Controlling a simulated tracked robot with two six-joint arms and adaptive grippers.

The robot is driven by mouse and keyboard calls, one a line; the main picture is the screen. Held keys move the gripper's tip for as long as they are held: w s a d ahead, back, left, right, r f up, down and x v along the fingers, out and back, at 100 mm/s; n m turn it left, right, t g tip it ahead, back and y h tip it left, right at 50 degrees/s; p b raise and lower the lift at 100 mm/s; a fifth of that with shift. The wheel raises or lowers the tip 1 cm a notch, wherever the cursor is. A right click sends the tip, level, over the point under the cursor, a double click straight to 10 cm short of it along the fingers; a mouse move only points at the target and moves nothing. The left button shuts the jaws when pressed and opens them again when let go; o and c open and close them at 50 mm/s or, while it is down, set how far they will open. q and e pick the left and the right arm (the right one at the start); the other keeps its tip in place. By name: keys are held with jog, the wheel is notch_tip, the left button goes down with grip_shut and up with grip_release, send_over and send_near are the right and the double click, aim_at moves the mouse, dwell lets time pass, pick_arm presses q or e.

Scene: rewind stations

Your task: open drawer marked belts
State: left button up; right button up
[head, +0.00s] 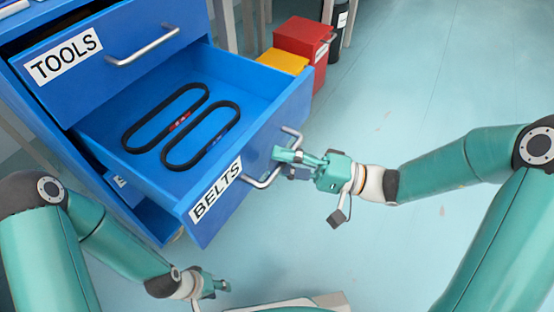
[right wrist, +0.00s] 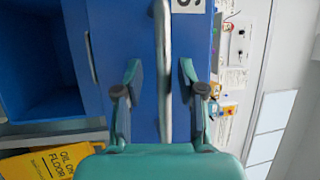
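The drawer marked BELTS (head: 215,192) is pulled well out of the blue cabinet in the head view. Two black belts (head: 165,118) lie flat inside it. Its metal bar handle (head: 262,183) is on the front. My right gripper (head: 282,158) is at this handle. In the right wrist view, the handle (right wrist: 164,60) runs between the two spread fingers of my right gripper (right wrist: 160,85), with gaps on both sides. My left gripper (head: 218,287) is low in the head view, away from the drawer; its fingers are too small to read.
The drawer marked TOOLS (head: 110,55) is above, slightly out. A red box (head: 303,45) and a yellow object (head: 283,61) stand behind the open drawer. A yellow oil sign (right wrist: 50,163) shows in the right wrist view.

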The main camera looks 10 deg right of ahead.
jog(key=shift+r, duration=0.1)
jog(key=shift+d, duration=0.15)
jog(key=shift+d, duration=0.2)
jog(key=v, duration=1.1)
jog(key=shift+f, duration=0.25)
jog(key=shift+s+d, duration=0.1)
jog(key=shift+d, duration=0.05)
